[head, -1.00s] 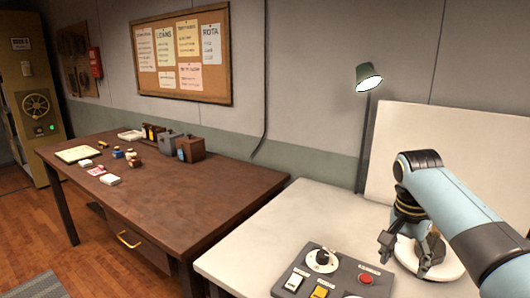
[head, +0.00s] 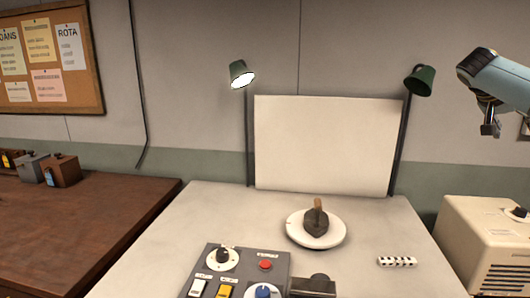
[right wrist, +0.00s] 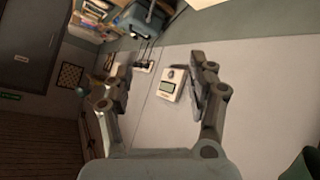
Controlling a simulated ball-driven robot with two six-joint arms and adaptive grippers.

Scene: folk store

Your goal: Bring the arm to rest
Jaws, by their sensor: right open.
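My right arm reaches in from the right edge in the head view, and its gripper (head: 505,128) hangs high in front of the wall, partly cut off by the frame edge. In the right wrist view the right gripper (right wrist: 160,85) has its two fingers spread wide with nothing between them. It is well clear of the white table (head: 160,250) and touches nothing. My left gripper is in neither view.
A dark object with a brown handle (head: 316,219) stands on a round white plate (head: 296,236). A brown desk (head: 90,225) is left.

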